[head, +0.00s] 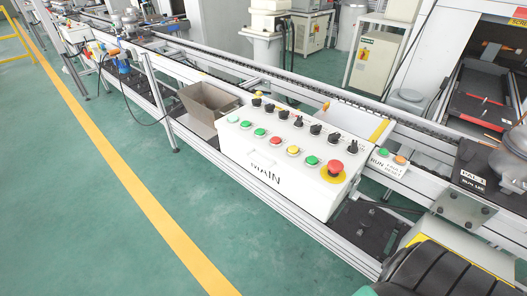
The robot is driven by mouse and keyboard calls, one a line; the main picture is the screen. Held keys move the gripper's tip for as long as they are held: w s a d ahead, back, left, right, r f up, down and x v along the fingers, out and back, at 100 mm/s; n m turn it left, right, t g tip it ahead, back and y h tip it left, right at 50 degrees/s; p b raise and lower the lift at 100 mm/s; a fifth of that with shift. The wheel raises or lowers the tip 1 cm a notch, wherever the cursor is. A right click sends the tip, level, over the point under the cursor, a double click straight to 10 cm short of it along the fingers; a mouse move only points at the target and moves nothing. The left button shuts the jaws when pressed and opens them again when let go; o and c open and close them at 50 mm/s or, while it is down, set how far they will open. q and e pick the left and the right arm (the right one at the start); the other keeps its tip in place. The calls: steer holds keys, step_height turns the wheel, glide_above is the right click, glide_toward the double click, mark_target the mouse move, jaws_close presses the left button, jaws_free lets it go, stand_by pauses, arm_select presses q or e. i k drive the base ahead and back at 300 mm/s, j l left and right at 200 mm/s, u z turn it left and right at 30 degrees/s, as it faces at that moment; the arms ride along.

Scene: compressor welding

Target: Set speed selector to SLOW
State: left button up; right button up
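A white control box (290,165) marked MAIN sits on the conveyor frame right of centre. A row of several black selector knobs (298,122) runs along the back of its sloped top. The knob labels are too small to read, so I cannot tell which one is the speed selector or where it points. In front of the knobs is a row of green, red and yellow push buttons (292,150). A red emergency stop button (335,168) on a yellow ring sits at the right end. Neither of my grippers shows in the head view.
An open cardboard box (207,105) stands left of the control box. A smaller box with green and orange buttons (388,160) is to its right. A dark ribbed object (440,272) fills the lower right corner. The green floor (90,200) in front is clear, crossed by a yellow line.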

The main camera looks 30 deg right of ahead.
mark_target(315, 130)
steer(key=z, duration=1.45)
